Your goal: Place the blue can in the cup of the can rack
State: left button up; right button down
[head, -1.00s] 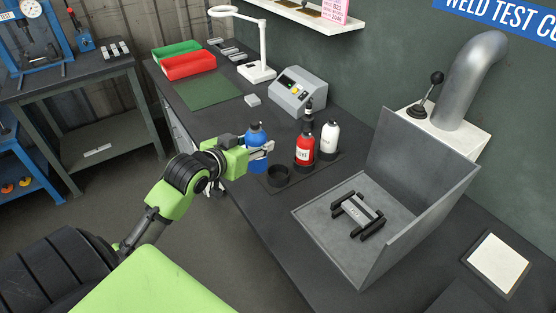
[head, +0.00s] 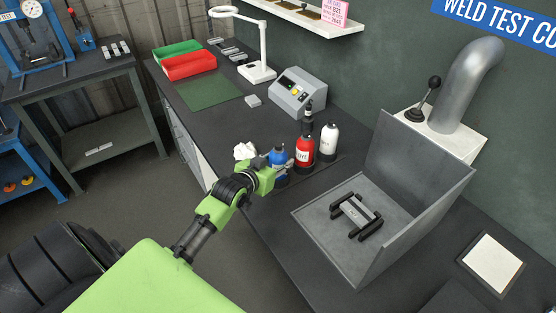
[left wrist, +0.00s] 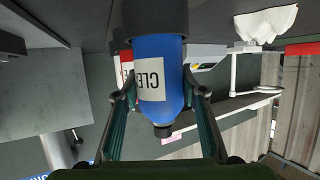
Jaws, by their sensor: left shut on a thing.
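The blue can (head: 278,158) is upright at the front left place of the black can rack (head: 318,170). My left gripper (left wrist: 157,92) is shut on its body, a finger on each side, with the label between them. In the left wrist view the picture is upside down, and the can's base meets the black cup (left wrist: 152,17), whose rim hides the can's lower end. The can looks to be inside the cup; how deep, I cannot tell. In the head view my gripper hides most of that cup. My right gripper is not in view.
A red bottle (head: 304,150) and a white bottle (head: 328,141) stand close beside the blue can. A crumpled white cloth (head: 245,151) lies to its left. A grey open-sided tray (head: 335,252) is to the right, and a grey control box (head: 298,92) is behind.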

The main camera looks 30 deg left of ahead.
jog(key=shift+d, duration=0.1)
pick_arm(q)
jog(key=o, duration=1.1)
jog(key=shift+o, duration=1.2)
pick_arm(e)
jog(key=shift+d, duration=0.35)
pick_arm(q)
jog(key=b+v, duration=0.1)
jog(key=v, duration=1.1)
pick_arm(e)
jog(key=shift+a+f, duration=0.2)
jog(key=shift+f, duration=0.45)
